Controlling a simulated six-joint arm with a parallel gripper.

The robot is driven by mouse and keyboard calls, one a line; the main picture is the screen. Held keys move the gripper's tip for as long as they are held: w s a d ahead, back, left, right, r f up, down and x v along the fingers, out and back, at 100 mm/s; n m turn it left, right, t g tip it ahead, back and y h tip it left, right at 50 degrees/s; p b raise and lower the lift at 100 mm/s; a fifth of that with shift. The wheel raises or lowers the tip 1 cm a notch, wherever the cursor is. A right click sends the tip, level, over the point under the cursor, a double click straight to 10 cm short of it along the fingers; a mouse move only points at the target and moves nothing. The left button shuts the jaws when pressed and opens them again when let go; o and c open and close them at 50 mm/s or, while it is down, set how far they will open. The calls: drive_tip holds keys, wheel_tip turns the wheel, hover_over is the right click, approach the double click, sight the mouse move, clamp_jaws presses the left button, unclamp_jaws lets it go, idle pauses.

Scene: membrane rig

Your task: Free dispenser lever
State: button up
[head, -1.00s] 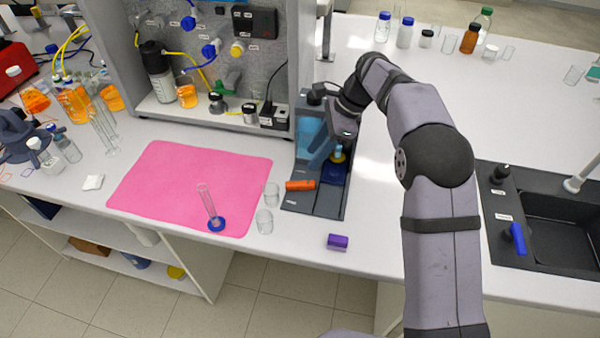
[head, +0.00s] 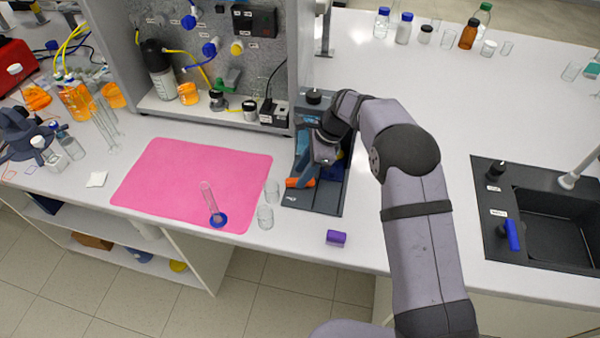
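The dispenser is a blue unit (head: 301,146) on a dark grey base (head: 320,200), right of the pink mat. An orange bar (head: 298,183), which looks like its lever, sticks out to the left low on the unit. My gripper (head: 317,168) points down over the base, just above and behind the right end of the orange bar. I cannot tell whether they touch. The fingers are small and partly hidden by my wrist, so their opening does not show. My arm also hides the right part of the dispenser.
Two clear beakers (head: 265,217) stand left of the dispenser base. A purple block (head: 336,238) lies near the front edge. A grey panel rig rises behind; a black sink (head: 550,215) is at right.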

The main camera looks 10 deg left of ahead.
drive_tip(key=shift+x, duration=1.05)
drive_tip(key=shift+c, duration=0.2)
clamp_jaws()
drive_tip(key=shift+s+n+g, duration=0.1)
drive_tip(key=shift+n+g, duration=0.2)
drive_tip(key=shift+n, duration=0.5)
drive_tip(key=shift+o, duration=0.2)
unclamp_jaws()
drive_tip(key=shift+r, duration=0.1)
wheel_tip(320, 180, up, 10)
drive_tip(key=b, duration=0.3)
